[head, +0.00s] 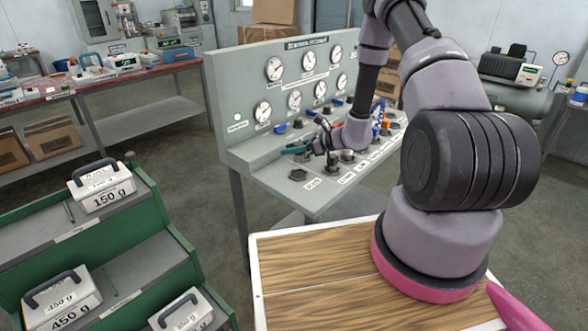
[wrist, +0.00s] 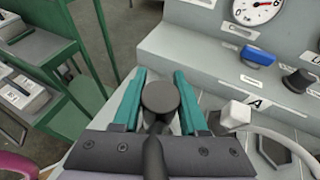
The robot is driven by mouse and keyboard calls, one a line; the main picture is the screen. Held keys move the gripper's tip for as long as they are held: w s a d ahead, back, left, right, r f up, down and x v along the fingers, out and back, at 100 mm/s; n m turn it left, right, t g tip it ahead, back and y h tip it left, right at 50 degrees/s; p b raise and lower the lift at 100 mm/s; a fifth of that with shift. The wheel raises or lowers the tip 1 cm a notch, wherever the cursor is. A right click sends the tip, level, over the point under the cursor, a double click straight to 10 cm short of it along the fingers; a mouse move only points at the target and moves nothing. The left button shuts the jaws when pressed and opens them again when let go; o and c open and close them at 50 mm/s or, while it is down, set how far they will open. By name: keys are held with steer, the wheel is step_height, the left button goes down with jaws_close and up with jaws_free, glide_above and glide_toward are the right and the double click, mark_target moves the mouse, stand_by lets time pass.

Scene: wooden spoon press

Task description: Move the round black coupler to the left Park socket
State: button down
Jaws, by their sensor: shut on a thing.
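The round black coupler (wrist: 160,97) stands between the two teal fingers of my gripper (wrist: 160,80) in the wrist view. My gripper is shut on it. In the head view my gripper (head: 294,148) is over the left end of the grey console (head: 285,210); the coupler cannot be made out clearly there. A dark hexagonal socket (head: 298,175) lies at the console's front left, below my gripper and apart from it. In the wrist view dark hexagonal sockets show right of the fingers, one (wrist: 273,150) clearly. I cannot read which label says Park.
Gauges cover the console's upright panel (head: 260,80). A blue knob (wrist: 257,56) and a white block (wrist: 236,113) are right of the fingers. A pale curved hose or cable (wrist: 292,143) crosses the lower right. Green shelves (head: 165,225) with weights stand left.

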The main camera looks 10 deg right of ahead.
steer(key=shift+f, duration=3.1)
steer(key=shift+c, duration=2.2)
jaws_free()
steer(key=shift+f, duration=0.15)
